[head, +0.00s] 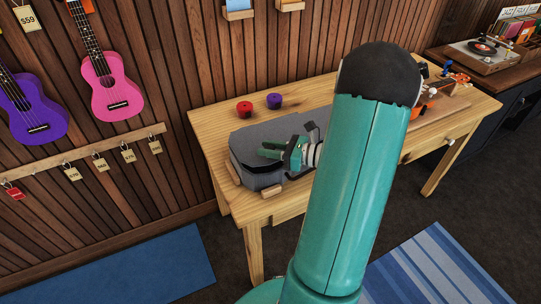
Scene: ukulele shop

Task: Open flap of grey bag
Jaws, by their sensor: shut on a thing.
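The grey bag (243,150) lies on the left part of the wooden table, with its long side along the table. My gripper (266,149) is over the bag's top, its green fingers pointing left. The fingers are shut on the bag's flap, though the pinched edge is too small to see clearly. My teal arm hides the bag's right end. How far the flap is lifted cannot be told from this view.
Red (244,108) and purple (274,101) round items stand behind the bag. Light wooden blocks (271,191) sit along its front and left side. An orange instrument (428,103) lies to the right, partly behind my arm. Ukuleles (108,92) hang on the left wall.

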